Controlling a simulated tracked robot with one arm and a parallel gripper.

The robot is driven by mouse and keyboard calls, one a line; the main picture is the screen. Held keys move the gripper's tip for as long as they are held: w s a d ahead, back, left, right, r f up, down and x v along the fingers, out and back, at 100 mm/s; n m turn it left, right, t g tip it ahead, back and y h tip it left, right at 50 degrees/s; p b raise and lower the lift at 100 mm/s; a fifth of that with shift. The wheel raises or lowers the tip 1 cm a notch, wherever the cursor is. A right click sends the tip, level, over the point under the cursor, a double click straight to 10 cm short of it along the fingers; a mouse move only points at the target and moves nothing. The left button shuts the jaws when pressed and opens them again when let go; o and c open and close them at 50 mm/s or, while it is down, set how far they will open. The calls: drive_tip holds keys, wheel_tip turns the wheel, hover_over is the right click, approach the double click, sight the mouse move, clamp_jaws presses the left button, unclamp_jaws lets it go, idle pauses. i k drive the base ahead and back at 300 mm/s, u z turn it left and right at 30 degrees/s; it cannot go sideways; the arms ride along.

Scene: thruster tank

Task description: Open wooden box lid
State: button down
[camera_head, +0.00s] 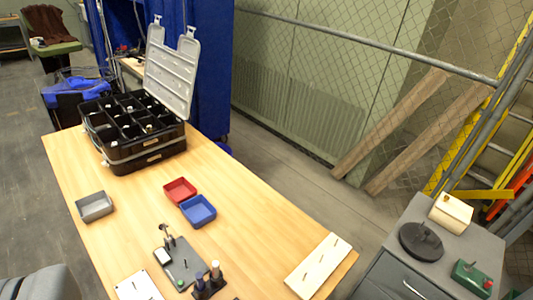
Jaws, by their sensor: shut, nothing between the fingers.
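A small pale wooden box (450,214) stands on top of the grey cabinet at the right. Its top looks covered, with a small dark spot near the left end; I cannot make out the lid's edge at this size. My gripper does not show in the view, so its place relative to the box cannot be seen.
A round dark disc with a short post (421,241) and a green item (471,278) share the grey cabinet (395,275). The wooden table (130,215) bears an open black organizer case (130,130), red (180,190), blue (198,211) and grey trays (95,206), and a pale board (318,266).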

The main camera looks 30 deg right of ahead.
sight(461, 211)
drive_tip(key=z, duration=2.4)
drive_tip(key=i, duration=1.75)
drive_tip(key=u, duration=0.35)
